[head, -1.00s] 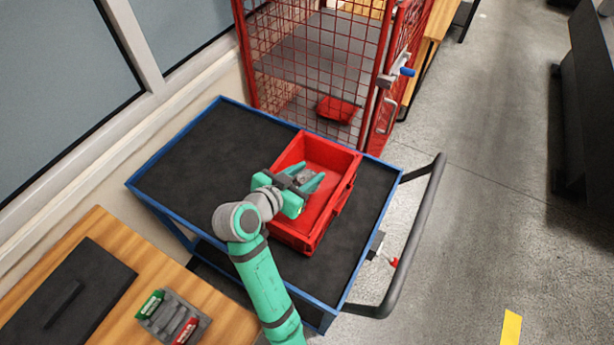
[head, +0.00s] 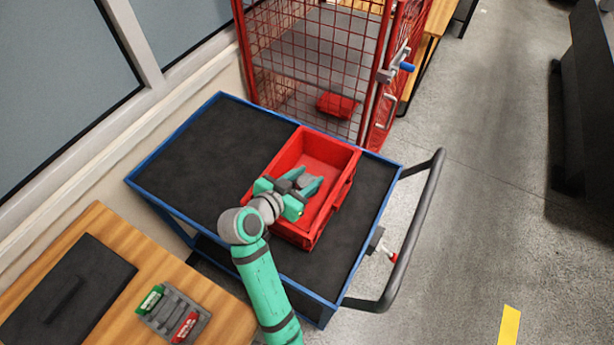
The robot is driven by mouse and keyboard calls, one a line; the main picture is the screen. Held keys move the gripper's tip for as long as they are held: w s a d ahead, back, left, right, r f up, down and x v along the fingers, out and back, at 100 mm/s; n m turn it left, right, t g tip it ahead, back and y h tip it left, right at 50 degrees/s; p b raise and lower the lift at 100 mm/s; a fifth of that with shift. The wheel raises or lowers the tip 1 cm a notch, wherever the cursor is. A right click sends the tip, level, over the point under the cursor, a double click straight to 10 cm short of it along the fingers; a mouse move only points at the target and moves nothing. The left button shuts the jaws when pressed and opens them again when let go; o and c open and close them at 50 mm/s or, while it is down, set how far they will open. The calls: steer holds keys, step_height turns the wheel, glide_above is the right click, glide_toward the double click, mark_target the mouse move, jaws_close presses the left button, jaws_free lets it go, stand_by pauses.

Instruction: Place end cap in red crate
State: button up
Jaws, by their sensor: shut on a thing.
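The red crate (head: 341,163) stands on the black top of a blue-framed cart. My gripper (head: 312,186) is over the crate's opening, with its fingers pointing down and to the right inside the crate's outline. It is shut on a small grey thing, the end cap (head: 304,181), of which only a little shows between the fingers. The near part of the crate is partly hidden by my arm and gripper. I cannot tell whether the end cap touches the crate floor.
The cart (head: 190,150) has free room left of the crate and a dark push handle (head: 420,235) at right. A red mesh cage (head: 320,60) stands behind, with a red bin (head: 337,105) inside. A wooden bench (head: 120,235) at lower left holds a grey holder (head: 178,312).

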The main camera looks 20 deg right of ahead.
steer(key=o, duration=1.2)
steer(key=shift+f, duration=0.15)
steer(key=shift+a, duration=0.1)
steer(key=shift+r, duration=0.3)
steer(key=v, duration=1.2)
steer(key=shift+r, duration=0.35)
